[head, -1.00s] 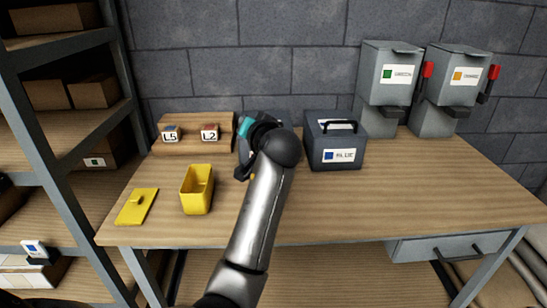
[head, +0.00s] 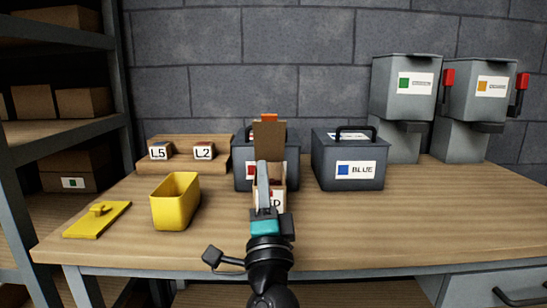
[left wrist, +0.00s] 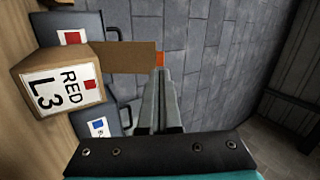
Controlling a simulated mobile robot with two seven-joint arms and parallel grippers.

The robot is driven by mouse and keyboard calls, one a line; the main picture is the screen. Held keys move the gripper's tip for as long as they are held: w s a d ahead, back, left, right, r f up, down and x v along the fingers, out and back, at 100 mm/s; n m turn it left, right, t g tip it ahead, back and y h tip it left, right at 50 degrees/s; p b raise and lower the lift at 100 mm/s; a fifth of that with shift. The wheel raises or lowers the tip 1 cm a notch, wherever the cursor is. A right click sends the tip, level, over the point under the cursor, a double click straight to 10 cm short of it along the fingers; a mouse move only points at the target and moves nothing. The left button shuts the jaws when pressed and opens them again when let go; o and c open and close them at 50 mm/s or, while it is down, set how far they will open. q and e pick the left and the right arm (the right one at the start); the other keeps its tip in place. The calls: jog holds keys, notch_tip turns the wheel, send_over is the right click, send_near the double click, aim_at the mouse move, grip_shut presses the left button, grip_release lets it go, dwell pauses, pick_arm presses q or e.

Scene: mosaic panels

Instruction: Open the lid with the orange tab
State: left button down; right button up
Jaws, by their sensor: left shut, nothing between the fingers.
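A small cardboard box (head: 284,176) stands at the front middle of the table, partly hidden behind my left gripper. In the left wrist view the same box (left wrist: 35,65) shows a white "RED L3" label. Its lid (head: 268,140) stands up, roughly upright, with an orange tab (head: 268,117) at its top edge. The lid (left wrist: 130,57) and tab (left wrist: 160,59) also show in the left wrist view. My left gripper (head: 262,165) is shut and empty, in front of the box and lid. Its fingertips (left wrist: 159,72) appear close to the tab; I cannot tell whether they touch. My right gripper is not in view.
Dark cases stand behind the box: one with a red label (head: 242,178), one marked BLUE (head: 335,160). A yellow open bin (head: 174,205) and yellow lid (head: 98,220) lie left. A wooden rack (head: 180,150) and two grey dispensers (head: 405,90) stand at the back.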

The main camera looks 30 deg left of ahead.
pick_arm(q)
notch_tip(320, 180, down, 2)
jog(key=d+m+t+h+b, duration=0.1)
jog(key=d+m+t+b, duration=0.1)
jog(key=m, duration=0.1)
jog(key=p, duration=0.3)
send_near(270, 118)
jog(key=x, duration=0.5)
jog(key=shift+r, duration=0.15)
jog(key=shift+x, duration=0.8)
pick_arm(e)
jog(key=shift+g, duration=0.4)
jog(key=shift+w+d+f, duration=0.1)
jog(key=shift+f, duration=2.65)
pick_arm(q)
jog(key=shift+a+p, duration=0.1)
jog(key=shift+p, duration=0.2)
